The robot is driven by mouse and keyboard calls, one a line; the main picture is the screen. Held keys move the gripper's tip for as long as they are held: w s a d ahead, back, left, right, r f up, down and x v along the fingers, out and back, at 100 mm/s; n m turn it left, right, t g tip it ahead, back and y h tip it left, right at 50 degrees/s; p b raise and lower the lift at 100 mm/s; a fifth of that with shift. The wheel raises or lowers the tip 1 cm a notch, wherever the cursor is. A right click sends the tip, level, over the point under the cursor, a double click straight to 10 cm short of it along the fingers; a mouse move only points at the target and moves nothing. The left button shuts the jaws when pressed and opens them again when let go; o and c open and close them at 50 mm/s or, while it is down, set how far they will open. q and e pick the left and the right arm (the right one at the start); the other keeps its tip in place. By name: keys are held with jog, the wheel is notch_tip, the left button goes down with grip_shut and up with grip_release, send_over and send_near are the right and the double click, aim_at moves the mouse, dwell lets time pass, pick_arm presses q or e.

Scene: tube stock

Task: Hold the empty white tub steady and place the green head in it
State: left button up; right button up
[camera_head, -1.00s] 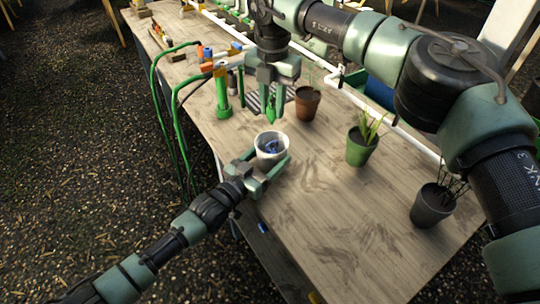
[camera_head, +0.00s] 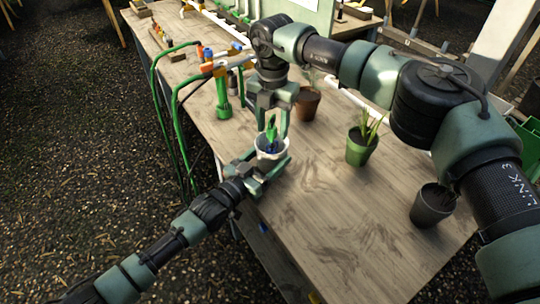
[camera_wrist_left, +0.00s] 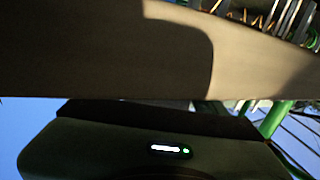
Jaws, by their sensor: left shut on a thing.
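The white tub (camera_head: 266,163) stands near the left edge of the table. My left gripper (camera_head: 268,171) is shut on it, with its fingers at the tub's sides. Something blue shows inside the tub. The green head (camera_head: 271,133) is upright in the tub's mouth, its top sticking out above the rim. My right gripper (camera_head: 272,118) is right above the tub, pointing down. Its fingers look spread to either side of the green head, with gaps. The head's lower part is hidden by the tub wall. The tub cannot be made out in the left wrist view.
A brown pot (camera_head: 307,104), a green pot with a plant (camera_head: 360,148) and a dark pot (camera_head: 432,206) stand to the right. A green cylinder (camera_head: 223,100) and green hoses (camera_head: 174,120) are at the left. The table's front (camera_head: 340,240) is clear.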

jog(key=shift+r, duration=0.15)
notch_tip(320, 180, up, 12)
jog(key=shift+f, duration=0.1)
dwell(0.5)
pick_arm(q)
jog(key=o, duration=1.4)
jog(key=shift+o, duration=0.2)
